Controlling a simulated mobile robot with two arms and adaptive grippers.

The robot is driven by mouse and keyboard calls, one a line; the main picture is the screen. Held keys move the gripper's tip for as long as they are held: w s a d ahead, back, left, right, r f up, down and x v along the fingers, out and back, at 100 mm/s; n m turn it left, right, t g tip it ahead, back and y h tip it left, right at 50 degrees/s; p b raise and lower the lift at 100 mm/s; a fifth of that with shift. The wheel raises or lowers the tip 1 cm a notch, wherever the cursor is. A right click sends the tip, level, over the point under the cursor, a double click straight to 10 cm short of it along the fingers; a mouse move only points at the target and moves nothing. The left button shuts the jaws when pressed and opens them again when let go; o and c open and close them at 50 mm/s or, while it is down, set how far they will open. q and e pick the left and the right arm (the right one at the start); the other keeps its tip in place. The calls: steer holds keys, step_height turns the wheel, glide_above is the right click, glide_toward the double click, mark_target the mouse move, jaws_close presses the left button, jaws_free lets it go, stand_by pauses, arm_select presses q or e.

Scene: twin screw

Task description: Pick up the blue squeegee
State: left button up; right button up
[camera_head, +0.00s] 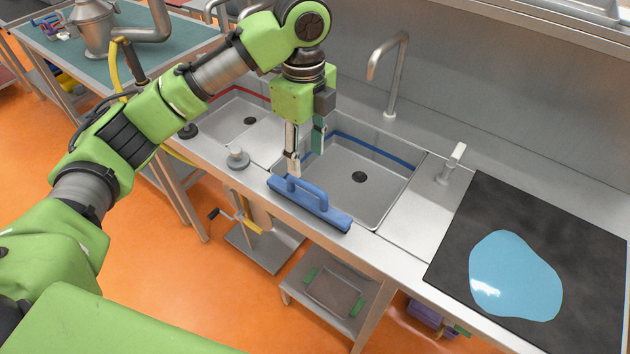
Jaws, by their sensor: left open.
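The blue squeegee (325,213) lies along the front edge of the sink counter, with its raised handle on top. My left gripper (303,163) points down just above and behind the squeegee's left end, over the sink's front left. Its fingers are apart with nothing between them. One fingertip overlaps the squeegee's left end in the picture; I cannot tell whether they touch. My right gripper is not in view.
The sink basin (345,190) and its tall faucet (388,75) are behind the squeegee. A small grey knobbed item (238,157) stands to the left. A black mat (470,225) with a light blue puddle (515,277) lies to the right.

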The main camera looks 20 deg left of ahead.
arm_select(q)
steer(key=shift+w+f, duration=0.2)
steer(key=shift+f, duration=0.6)
steer(key=p, duration=0.1)
glide_above(307, 199)
step_height(307, 199, down, 6)
steer(key=shift+w+a+r, duration=0.1)
steer(key=shift+r, duration=0.1)
steer(key=shift+f, duration=0.4)
steer(key=shift+w+f, duration=0.1)
steer(key=shift+f, duration=0.1)
steer(key=f+p, duration=0.1)
steer(key=f, duration=0.3)
steer(key=shift+s+f+p, duration=0.15)
steer(key=shift+s+p, duration=0.05)
steer(key=shift+p, duration=0.15)
steer(key=shift+f, duration=0.35)
jaws_close()
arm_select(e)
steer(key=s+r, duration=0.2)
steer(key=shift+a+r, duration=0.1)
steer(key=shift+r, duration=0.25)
